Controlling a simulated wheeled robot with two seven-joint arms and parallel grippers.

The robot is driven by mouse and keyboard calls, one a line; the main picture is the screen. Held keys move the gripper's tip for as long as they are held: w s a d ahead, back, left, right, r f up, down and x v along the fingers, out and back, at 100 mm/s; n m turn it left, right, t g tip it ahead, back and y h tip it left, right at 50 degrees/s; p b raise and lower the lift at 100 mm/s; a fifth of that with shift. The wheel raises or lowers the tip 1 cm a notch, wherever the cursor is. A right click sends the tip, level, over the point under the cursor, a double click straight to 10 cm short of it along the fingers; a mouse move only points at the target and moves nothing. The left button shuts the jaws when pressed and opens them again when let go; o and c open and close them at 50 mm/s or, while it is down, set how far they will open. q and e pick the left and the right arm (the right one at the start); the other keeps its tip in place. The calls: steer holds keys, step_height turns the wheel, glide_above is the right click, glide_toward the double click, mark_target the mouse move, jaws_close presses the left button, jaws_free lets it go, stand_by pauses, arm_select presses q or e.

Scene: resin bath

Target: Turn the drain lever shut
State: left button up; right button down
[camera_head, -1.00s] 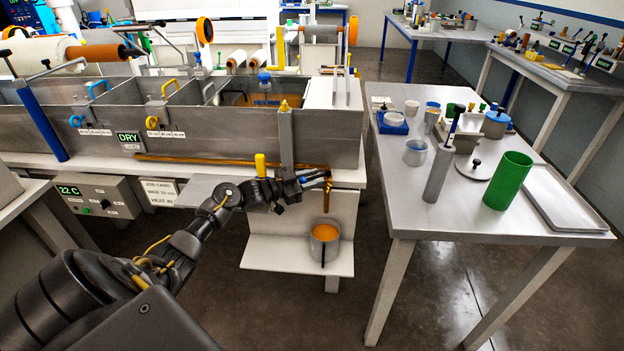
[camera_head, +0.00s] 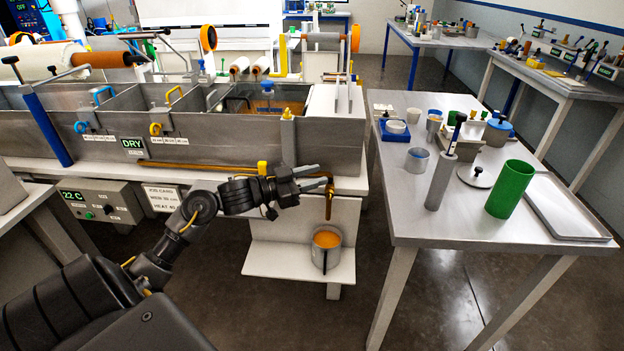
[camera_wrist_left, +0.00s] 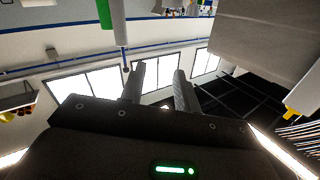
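A brass drain pipe (camera_head: 190,166) runs low along the front of the grey tank (camera_head: 215,145) and ends in a down-turned spout (camera_head: 329,205). A short yellow handle (camera_head: 262,167) stands up at the pipe, just behind my left wrist; it looks like the drain lever, its lower part hidden by my arm. My left gripper (camera_head: 323,174) is open and empty, pointing right in front of the pipe's end, close to the spout; I cannot tell if it touches. The wrist view shows its two fingers (camera_wrist_left: 160,88) apart with nothing between them. My right gripper is not in view.
A pot (camera_head: 327,240) with orange liquid stands on the low shelf (camera_head: 270,262) under the spout. A grey post with a yellow top (camera_head: 287,115) is at the tank front. A table (camera_head: 445,225) with a green cylinder (camera_head: 510,190) stands right. Open floor lies between.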

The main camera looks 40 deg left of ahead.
arm_select(q)
steer(key=shift+s+d+r, duration=0.35)
steer(key=shift+s+d, duration=0.05)
steer(key=shift+s, duration=0.2)
steer(key=shift+s+d+r, duration=0.3)
steer(key=shift+s+d, duration=0.1)
steer(key=shift+s, duration=0.15)
